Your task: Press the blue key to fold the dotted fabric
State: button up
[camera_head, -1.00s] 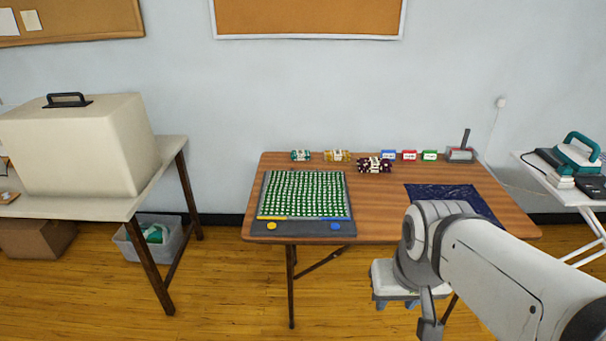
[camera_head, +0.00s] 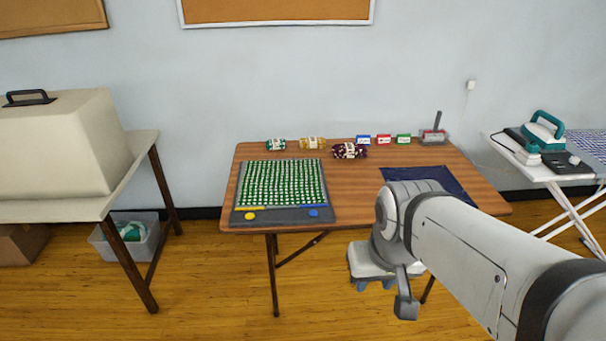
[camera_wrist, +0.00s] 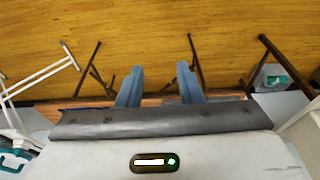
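The dotted fabric (camera_head: 280,184), green with white dots, lies flat on a dark grey folding board (camera_head: 285,215) at the left of the wooden table. The round blue key (camera_head: 314,212) is on the board's front right corner, under a blue strip. A yellow key (camera_head: 250,216) is at the front left. My gripper (camera_head: 375,288) hangs below my arm, in front of the table and right of the board, apart from the blue key. In the wrist view its two blue-grey fingers (camera_wrist: 160,88) stand apart with nothing between them. The keys are not visible in the wrist view.
Fabric rolls (camera_head: 312,143) and small colored boxes (camera_head: 384,140) line the table's back. A dark blue cloth (camera_head: 440,180) lies at right, partly hidden by my arm. A side table with a cream case (camera_head: 60,145) stands left, an ironing board (camera_head: 545,172) right.

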grip_shut()
dwell(1.5)
